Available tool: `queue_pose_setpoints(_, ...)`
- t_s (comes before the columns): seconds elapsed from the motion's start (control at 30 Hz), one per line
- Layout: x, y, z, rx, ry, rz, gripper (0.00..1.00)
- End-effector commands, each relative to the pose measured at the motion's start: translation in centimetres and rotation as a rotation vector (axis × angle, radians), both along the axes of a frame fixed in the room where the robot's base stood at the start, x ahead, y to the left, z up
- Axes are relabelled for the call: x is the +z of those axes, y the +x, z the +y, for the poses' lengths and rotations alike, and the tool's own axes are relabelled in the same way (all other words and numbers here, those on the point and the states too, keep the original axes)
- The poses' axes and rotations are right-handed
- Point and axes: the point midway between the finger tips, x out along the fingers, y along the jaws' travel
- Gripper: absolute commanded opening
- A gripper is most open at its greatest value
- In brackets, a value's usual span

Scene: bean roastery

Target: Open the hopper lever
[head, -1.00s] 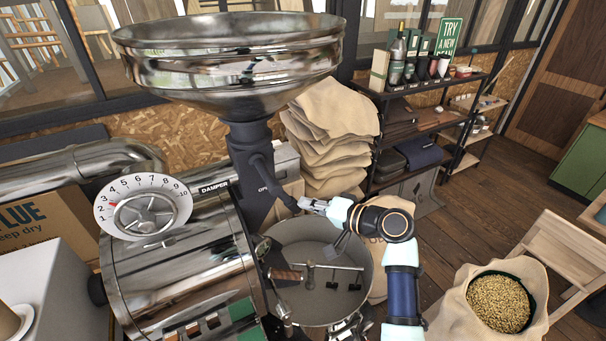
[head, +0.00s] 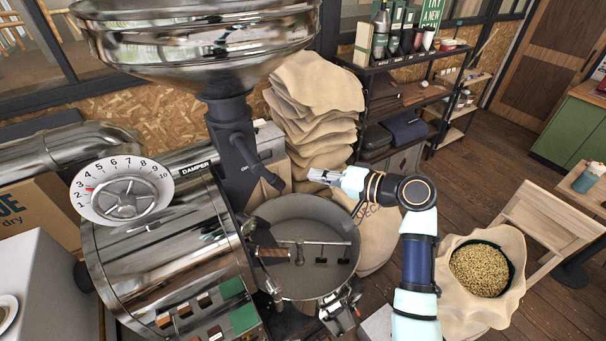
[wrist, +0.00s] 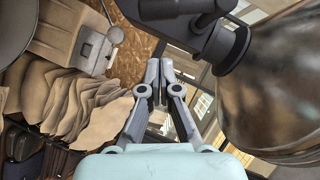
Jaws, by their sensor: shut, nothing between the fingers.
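The hopper lever (head: 262,172) is a dark handle on the neck under the steel hopper (head: 200,50). It slants down to the right, and its end is free. My gripper (head: 313,175) is just right of the lever's end, with a small visible gap, shut and empty. In the wrist view the fingers of my gripper (wrist: 159,78) point upward with their tips close together. The dark hopper neck (wrist: 228,45) is to their upper right, and a dark part at the top edge looks like the lever (wrist: 175,8).
The round cooling tray (head: 345,225) lies below my gripper. The roaster drum with its damper dial (head: 124,190) is at left. Stacked sacks (head: 315,110) stand behind.

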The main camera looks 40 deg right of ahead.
Motion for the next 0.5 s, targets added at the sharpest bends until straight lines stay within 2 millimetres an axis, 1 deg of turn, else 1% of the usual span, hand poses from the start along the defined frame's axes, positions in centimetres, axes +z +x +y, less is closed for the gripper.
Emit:
queue_pose_setpoints(0.03,0.0,-1.1,-0.4,-0.003,-0.003,-0.003,0.00)
queue_pose_setpoints(0.1,0.5,-2.6,-0.8,-0.003,-0.002,-0.002,0.00)
queue_pose_setpoints(0.2,0.9,-4.2,-1.3,-0.003,-0.002,-0.001,0.00)
queue_pose_setpoints(0.33,1.4,-5.4,-1.6,0.000,-0.001,-0.002,0.00)
queue_pose_setpoints(0.5,1.6,-5.8,-1.6,0.001,-0.001,-0.001,0.00)
